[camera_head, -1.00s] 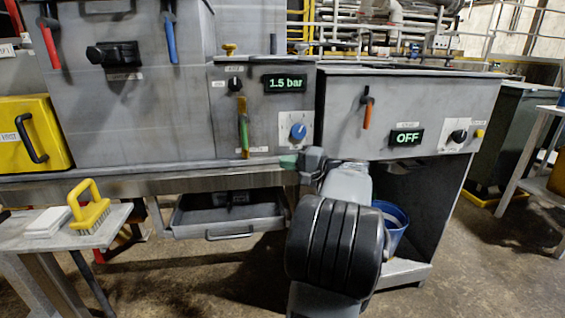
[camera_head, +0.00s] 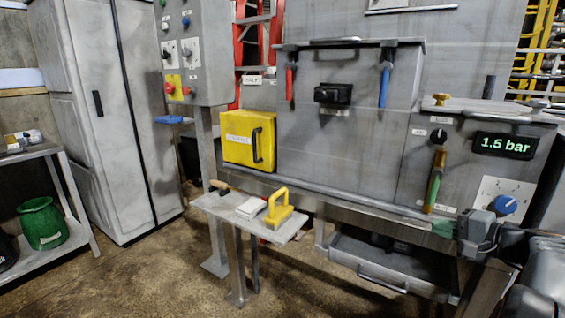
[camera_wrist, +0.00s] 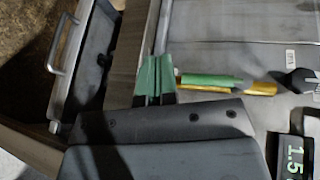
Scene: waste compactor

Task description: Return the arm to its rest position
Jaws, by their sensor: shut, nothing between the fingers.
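My gripper (camera_head: 443,229) is at the lower right of the head view, in front of the lower edge of the grey compactor panel. Its green fingertips are shut together and empty. In the wrist view the shut fingertips (camera_wrist: 154,78) point away from the camera. Most of my arm is cut off at the right edge.
A grey drawer (camera_head: 370,268) sits below the panel, left of the gripper. A small table (camera_head: 215,204) holds a yellow-handled brush (camera_head: 280,209) and a white block (camera_head: 252,207). A yellow box (camera_head: 249,140) and a control post (camera_head: 193,50) stand behind it.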

